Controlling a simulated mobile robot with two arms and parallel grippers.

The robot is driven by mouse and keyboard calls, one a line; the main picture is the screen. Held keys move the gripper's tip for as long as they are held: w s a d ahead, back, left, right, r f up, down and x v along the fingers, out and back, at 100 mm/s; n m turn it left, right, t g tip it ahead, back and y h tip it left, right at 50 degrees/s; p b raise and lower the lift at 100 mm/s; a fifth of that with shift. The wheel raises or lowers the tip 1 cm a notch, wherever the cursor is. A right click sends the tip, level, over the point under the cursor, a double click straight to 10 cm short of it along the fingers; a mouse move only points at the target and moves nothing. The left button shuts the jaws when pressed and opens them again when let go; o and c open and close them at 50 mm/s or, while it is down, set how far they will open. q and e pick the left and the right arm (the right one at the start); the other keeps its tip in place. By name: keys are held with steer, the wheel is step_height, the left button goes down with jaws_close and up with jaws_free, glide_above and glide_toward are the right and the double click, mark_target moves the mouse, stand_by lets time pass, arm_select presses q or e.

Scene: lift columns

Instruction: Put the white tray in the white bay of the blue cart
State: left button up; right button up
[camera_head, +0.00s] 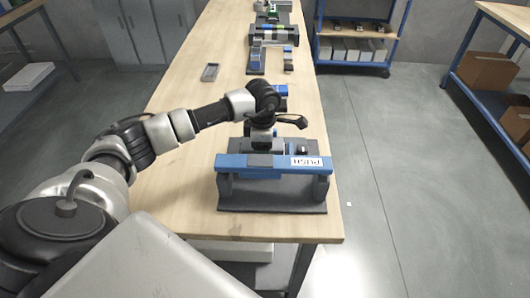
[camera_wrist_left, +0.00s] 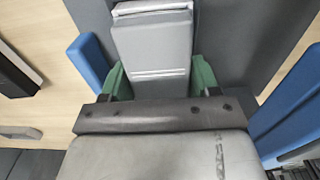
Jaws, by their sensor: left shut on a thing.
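My left arm reaches over the wooden table in the head view. Its gripper (camera_head: 263,143) is behind the blue bar marked PUSH (camera_head: 274,161) of a dark fixture. In the left wrist view the green fingers (camera_wrist_left: 158,82) are shut on a grey block-like part (camera_wrist_left: 152,48) with a pale top end. I cannot tell what this part belongs to. No white tray can be made out for certain. A blue-framed rack (camera_head: 352,68), perhaps the blue cart, stands at the back right with pale bins on its lower shelf; no white bay can be told. My right gripper is not in view.
A small grey tray (camera_head: 210,72) lies on the wooden table (camera_head: 180,95). More fixtures (camera_head: 281,35) stand along its far right side. A blue-framed shelf (camera_head: 470,84) with cardboard boxes (camera_head: 487,70) is at right. The grey floor (camera_head: 400,150) between is open.

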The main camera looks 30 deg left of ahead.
arm_select(q)
steer(key=shift+r, duration=0.1)
steer(key=shift+r+p, duration=1.75)
steer(key=shift+r, duration=1.15)
